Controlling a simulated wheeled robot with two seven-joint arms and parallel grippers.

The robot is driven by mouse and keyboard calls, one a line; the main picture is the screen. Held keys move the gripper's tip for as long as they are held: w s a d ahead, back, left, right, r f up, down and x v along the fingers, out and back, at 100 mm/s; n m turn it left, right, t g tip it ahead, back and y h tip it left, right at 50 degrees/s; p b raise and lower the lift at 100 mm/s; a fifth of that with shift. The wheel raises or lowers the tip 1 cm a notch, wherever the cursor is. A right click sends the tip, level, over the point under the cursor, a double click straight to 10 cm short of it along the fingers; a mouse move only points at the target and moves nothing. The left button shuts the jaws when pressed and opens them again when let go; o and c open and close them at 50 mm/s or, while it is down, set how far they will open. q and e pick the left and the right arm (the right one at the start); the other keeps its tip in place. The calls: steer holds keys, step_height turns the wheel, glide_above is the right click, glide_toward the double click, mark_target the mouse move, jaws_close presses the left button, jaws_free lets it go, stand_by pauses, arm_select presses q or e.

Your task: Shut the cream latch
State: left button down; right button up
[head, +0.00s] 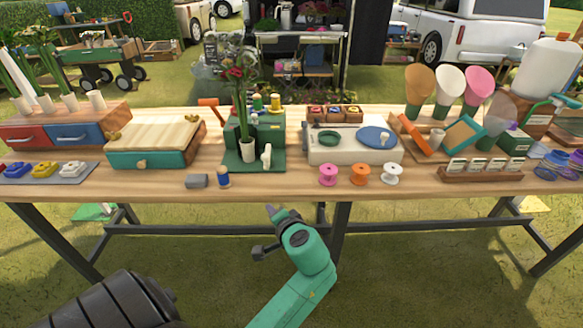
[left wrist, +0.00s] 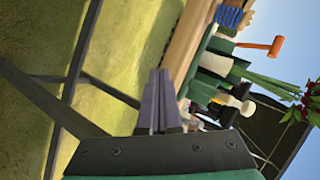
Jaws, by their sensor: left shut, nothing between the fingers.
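The cream latch (head: 266,156) stands upright at the front right of a green stand (head: 240,165) on the wooden table. A small cream part that looks like it also shows in the left wrist view (left wrist: 246,108). I cannot tell from here how it sits against its catch. My left gripper (head: 275,213) is below and in front of the table's front edge, apart from the latch. Its fingers (left wrist: 158,98) are together and empty in the left wrist view. My right gripper is not in view.
Beside the latch stands a cream vase (head: 248,150) with tall flowers. A blue spool (head: 223,177) and a grey block (head: 197,181) lie to its left near the front edge. A pink spool (head: 328,174) and a white appliance (head: 318,153) are to its right.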

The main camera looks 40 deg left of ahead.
mark_target(267, 152)
arm_select(q)
steer(key=w+d+r+m+t+y, duration=0.1)
steer(key=w+d+r+y, duration=0.1)
steer(key=r, duration=0.4)
steer(key=w+d+r+m+t+y, duration=0.1)
steer(key=w+d+r+y, duration=0.1)
steer(key=w+r+y, duration=0.1)
step_height(267, 152, up, 3)
steer(key=shift+w+f+t+y, duration=0.1)
steer(key=shift+w+t+y, duration=0.3)
steer(key=shift+w, duration=0.1)
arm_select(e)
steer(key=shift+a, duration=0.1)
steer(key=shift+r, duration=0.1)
arm_select(q)
steer(key=p+x, duration=0.3)
steer(key=x, duration=0.7)
steer(key=s, duration=0.2)
steer(key=s+d+p, duration=0.1)
steer(key=s, duration=0.1)
steer(key=shift+f, duration=0.4)
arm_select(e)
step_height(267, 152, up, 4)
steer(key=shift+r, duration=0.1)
arm_select(q)
steer(key=shift+a, duration=0.1)
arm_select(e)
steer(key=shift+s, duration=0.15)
